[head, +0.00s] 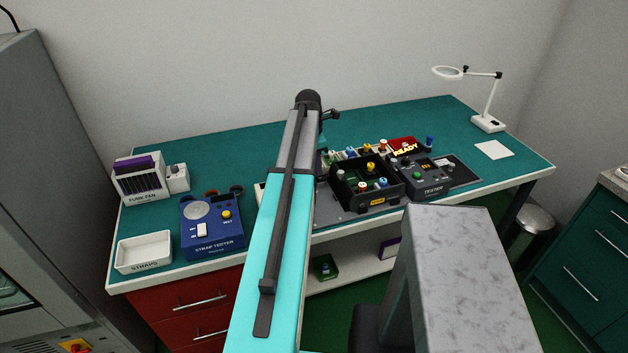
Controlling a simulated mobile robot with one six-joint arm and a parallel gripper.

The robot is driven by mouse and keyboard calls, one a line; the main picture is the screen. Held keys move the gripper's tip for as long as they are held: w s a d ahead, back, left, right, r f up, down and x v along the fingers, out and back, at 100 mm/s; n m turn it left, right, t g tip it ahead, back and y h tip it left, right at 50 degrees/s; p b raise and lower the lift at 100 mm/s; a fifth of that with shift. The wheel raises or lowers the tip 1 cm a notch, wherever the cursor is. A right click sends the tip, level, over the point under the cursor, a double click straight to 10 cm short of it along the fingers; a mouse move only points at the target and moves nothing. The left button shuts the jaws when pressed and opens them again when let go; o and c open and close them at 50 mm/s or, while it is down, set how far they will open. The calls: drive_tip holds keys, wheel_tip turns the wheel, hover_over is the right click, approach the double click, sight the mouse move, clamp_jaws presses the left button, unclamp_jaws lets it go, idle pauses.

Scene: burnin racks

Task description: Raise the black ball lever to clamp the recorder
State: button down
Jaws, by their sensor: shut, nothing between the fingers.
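I cannot make out the black ball lever or tell which device is the recorder. A black open box (345,200) with a yellow label and several coloured round-topped parts stands on a grey mat at the middle of the bench. A dark grey tester unit (428,178) stands at its right. My arm reaches over the bench from the front, just left of the black box. My gripper is hidden behind the arm's far end, and the bench area under the arm is covered.
A white card (494,150) lies at the right. The bench's back left is clear.

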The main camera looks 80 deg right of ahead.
drive_tip(key=shift+w, duration=0.15)
drive_tip(key=shift+d+r, duration=0.1)
drive_tip(key=shift+s, duration=0.25)
drive_tip(key=shift+s+d, duration=0.15)
drive_tip(key=shift+s+p, duration=0.1)
drive_tip(key=shift+p, duration=0.2)
drive_tip(key=shift+s+d, duration=0.25)
drive_tip(key=shift+s, duration=0.2)
drive_tip(key=c, duration=2.5)
unclamp_jaws()
drive_tip(key=o, duration=0.8)
